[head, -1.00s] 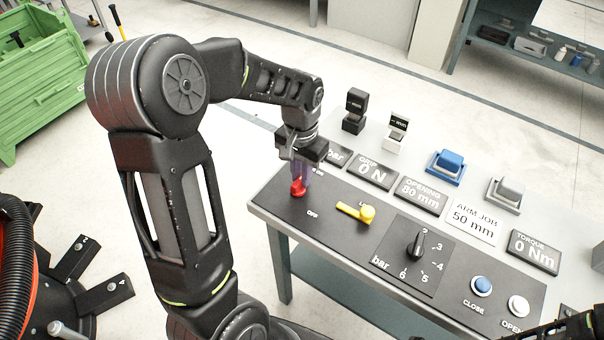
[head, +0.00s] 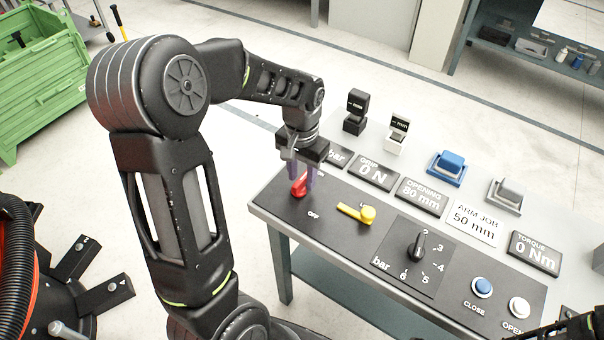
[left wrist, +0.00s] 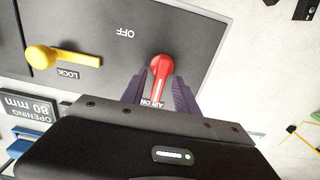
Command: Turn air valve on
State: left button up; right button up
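The red air valve handle (head: 299,186) is on the black panel at the left end of the bench. In the left wrist view the red handle (left wrist: 160,78) points from its round hub toward the AIR ON label (left wrist: 152,103), away from the OFF label (left wrist: 126,33). My left gripper (head: 302,178) reaches down over it. Its two purple fingers (left wrist: 160,92) stand apart, one on each side of the handle, with a gap visible, so it is open. My right gripper is not in view; only a dark part of my right arm shows at the lower right corner.
The yellow LOCK lever (head: 357,212) sits right of the valve. Beyond it are a black bar dial (head: 416,247) and CLOSE (head: 482,286) and OPEN (head: 518,306) buttons. Display plates and small blocks line the panel's back. A green crate (head: 45,90) stands far left.

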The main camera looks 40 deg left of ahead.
aim_at(302, 178)
pick_arm(q)
notch_tip(302, 178, up, 8)
jog(key=shift+f, duration=0.1)
dwell(0.4)
dwell(0.4)
